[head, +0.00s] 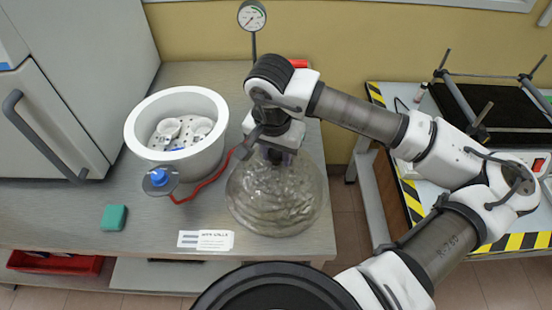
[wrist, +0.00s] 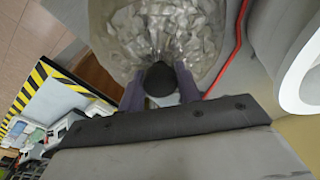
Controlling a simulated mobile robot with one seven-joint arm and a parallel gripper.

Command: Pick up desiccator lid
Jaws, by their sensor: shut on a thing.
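The desiccator lid (head: 275,200) is a clear, domed glass cover at the right end of the bench. My gripper (head: 277,157) points down over its top and is shut on its knob. In the wrist view my gripper (wrist: 160,88) has a finger on each side of the dark round knob (wrist: 160,79), and the glass of the lid (wrist: 150,30) spreads beyond it. The white desiccator base (head: 137,130) stands open to the left, with a perforated plate and small dishes inside. I cannot tell whether the lid touches the bench.
A red hose (head: 208,181) runs from the blue valve (head: 158,178) beside the base. A gauge (head: 252,16) stands behind. A green block (head: 114,217) and a label card (head: 206,240) lie on the bench (head: 60,215). A grey cabinet (head: 80,70) stands left; a striped table (head: 410,205) stands right.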

